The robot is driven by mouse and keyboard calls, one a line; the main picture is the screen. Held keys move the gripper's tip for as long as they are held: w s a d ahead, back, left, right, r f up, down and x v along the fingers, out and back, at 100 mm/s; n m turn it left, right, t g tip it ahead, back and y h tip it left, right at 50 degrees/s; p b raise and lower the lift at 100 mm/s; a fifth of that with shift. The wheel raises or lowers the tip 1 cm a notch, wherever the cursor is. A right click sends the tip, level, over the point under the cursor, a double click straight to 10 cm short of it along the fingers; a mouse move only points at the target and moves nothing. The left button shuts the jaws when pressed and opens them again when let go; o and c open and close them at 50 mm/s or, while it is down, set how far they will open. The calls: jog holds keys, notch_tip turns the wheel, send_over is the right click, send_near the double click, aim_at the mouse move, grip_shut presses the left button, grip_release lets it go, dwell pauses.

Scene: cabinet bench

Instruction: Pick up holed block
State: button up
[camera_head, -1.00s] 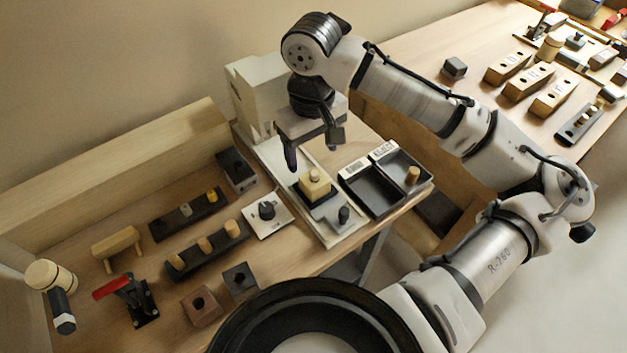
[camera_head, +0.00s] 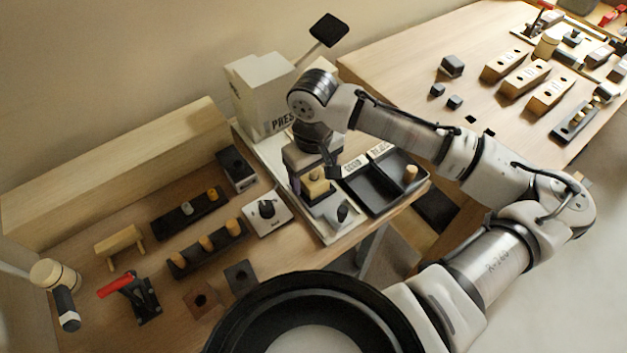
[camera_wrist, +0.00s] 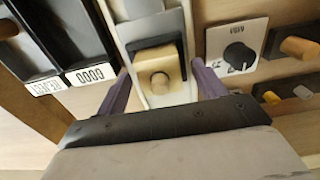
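A light wooden block (camera_head: 317,186) sits in a black holder at the press; its round top piece looks like a peg standing in it. It also shows in the wrist view (camera_wrist: 150,56). My gripper (camera_wrist: 160,68) is open, its two purple fingers spread either side of the block, apart from it. In the head view my gripper (camera_head: 314,178) hangs low over the block and partly hides it. A brown block with a hole (camera_head: 202,300) and a dark grey block with a hole (camera_head: 239,278) lie at the front of the bench.
The pale press (camera_head: 262,95) stands behind my gripper. A two-part black tray (camera_head: 375,192) with a peg lies to the right. A knob panel (camera_head: 267,207) and a peg rack (camera_head: 208,249) lie left. A red-handled clamp (camera_head: 130,290) is front left.

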jog(key=c, duration=1)
jog(key=shift+r, duration=0.15)
